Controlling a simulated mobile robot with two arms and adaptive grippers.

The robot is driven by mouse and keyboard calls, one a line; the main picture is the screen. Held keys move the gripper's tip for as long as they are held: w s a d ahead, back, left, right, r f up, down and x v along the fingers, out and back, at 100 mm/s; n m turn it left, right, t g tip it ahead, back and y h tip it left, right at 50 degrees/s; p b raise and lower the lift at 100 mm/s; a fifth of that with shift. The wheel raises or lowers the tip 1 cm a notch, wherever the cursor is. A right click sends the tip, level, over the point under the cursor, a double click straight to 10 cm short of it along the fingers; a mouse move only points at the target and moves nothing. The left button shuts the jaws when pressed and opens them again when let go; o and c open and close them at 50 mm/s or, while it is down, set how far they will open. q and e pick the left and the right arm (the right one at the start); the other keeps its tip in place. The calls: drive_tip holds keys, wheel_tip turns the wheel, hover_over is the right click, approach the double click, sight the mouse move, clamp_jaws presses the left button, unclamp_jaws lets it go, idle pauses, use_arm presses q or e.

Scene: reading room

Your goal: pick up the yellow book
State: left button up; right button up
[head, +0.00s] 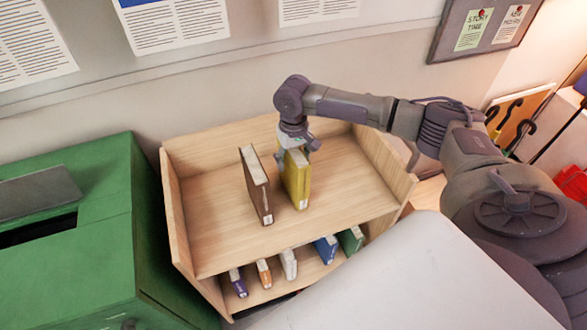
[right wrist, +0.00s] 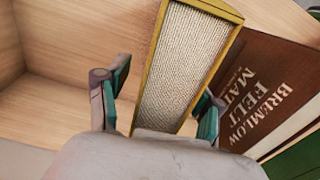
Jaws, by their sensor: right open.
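The yellow book (head: 297,180) stands upright on the top shelf of the wooden cart, to the right of a brown book (head: 257,185). My right gripper (head: 297,146) is over the top of the yellow book. In the right wrist view the open fingers (right wrist: 160,105) are on either side of the yellow book (right wrist: 185,60), whose page edges face the camera. There is a gap between the fingers and the covers. The brown book (right wrist: 275,90) with printed lettering is just to the right of the fingers there. My left gripper is not in view.
The wooden cart (head: 220,240) has raised side walls. Several small books, including a white one (head: 288,263), stand on its lower shelf. A green bin (head: 95,250) is at the left. The top shelf is bare on both sides of the two books.

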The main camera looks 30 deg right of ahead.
drive_tip(key=shift+f, duration=0.45)
drive_tip(key=shift+c, duration=0.4)
clamp_jaws()
drive_tip(key=shift+w+r, duration=0.1)
